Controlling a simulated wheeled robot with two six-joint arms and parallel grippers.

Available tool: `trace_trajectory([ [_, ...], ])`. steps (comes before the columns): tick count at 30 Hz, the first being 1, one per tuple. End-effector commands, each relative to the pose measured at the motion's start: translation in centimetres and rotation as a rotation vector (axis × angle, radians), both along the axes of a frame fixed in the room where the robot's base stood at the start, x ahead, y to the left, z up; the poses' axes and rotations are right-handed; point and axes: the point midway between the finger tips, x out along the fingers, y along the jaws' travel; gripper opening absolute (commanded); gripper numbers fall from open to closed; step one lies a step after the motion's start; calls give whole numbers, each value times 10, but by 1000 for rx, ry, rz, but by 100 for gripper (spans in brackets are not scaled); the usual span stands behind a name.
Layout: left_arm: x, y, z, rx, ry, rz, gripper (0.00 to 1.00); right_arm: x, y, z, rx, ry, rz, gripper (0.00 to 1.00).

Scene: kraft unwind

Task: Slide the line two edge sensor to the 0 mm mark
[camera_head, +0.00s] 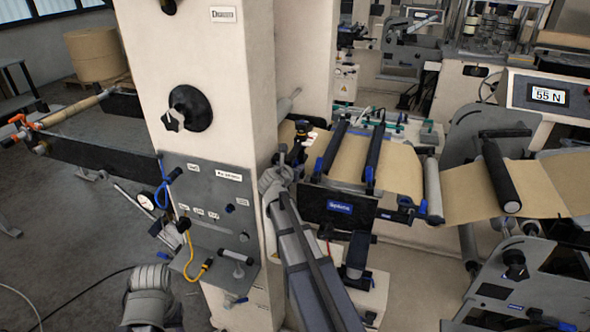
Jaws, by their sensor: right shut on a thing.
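My right gripper (274,180) is at the right side of the beige column, by the left end of the splicing table. It is shut on a small part, which appears to be the edge sensor; the fingers and column hide most of it. A dark upright fitting with a knob (301,131) stands just above and right of the gripper, near the left edge of the brown paper web (349,158). I cannot make out a scale or a 0 mm mark. My left arm's end (150,296) is low at the left, apart from the machine; its fingertips cannot be made out.
The beige column (222,75) carries a black rotary switch (188,108) and a grey panel (215,215) with cables. Black bars (375,152) cross the web. Rollers (499,178) and side plates stand right. A display (547,96) reads 55 N.

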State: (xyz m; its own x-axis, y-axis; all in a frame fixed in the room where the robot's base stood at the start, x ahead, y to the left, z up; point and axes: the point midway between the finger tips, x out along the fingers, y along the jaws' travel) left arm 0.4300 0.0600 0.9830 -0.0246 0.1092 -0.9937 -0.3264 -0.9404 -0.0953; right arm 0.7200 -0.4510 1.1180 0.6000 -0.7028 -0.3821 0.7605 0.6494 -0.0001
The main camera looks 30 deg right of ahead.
Motion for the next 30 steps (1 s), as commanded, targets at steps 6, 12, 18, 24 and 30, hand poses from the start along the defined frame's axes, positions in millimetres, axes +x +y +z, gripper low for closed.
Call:
trace_trajectory([
  [6, 0, 0, 0, 0, 0, 0, 50, -1, 1, 0, 1, 1, 0, 46],
  [12, 0, 0, 0, 0, 0, 0, 50, -1, 1, 0, 1, 1, 0, 55],
  [18, 0, 0, 1, 0, 0, 0, 50, -3, 3, 1, 1, 1, 0, 55],
  [24, 0, 0, 9, 0, 0, 0, 50, -14, 16, 9, 1, 1, 2, 55],
  [30, 0, 0, 23, 0, 0, -1, 50, -34, 38, 22, 2, 0, 3, 55],
])
